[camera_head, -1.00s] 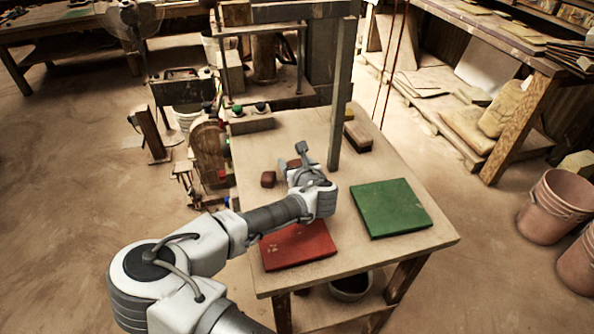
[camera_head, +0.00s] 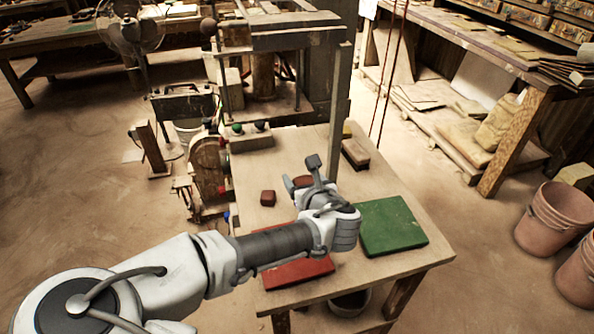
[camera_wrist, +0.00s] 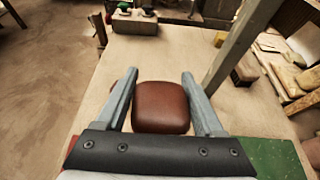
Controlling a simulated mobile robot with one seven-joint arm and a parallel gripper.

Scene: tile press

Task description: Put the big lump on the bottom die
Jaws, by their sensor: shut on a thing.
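My gripper (camera_head: 302,178) is shut on the big reddish-brown lump (camera_wrist: 161,107), which sits between the two grey fingers in the wrist view. In the head view only a small part of this lump shows behind the fingers, over the table behind the red board. I cannot tell whether it touches the table. A smaller brown lump (camera_head: 268,198) lies on the table to the left of my gripper. The press (camera_head: 300,38) stands at the back of the table. I cannot make out the bottom die in either view.
A red board (camera_head: 298,274) lies partly under my arm, and a green board (camera_head: 392,227) lies to its right. A grey upright post (camera_head: 336,120) stands close behind my gripper. A button box (camera_head: 250,139) and a brown block (camera_head: 355,154) sit farther back.

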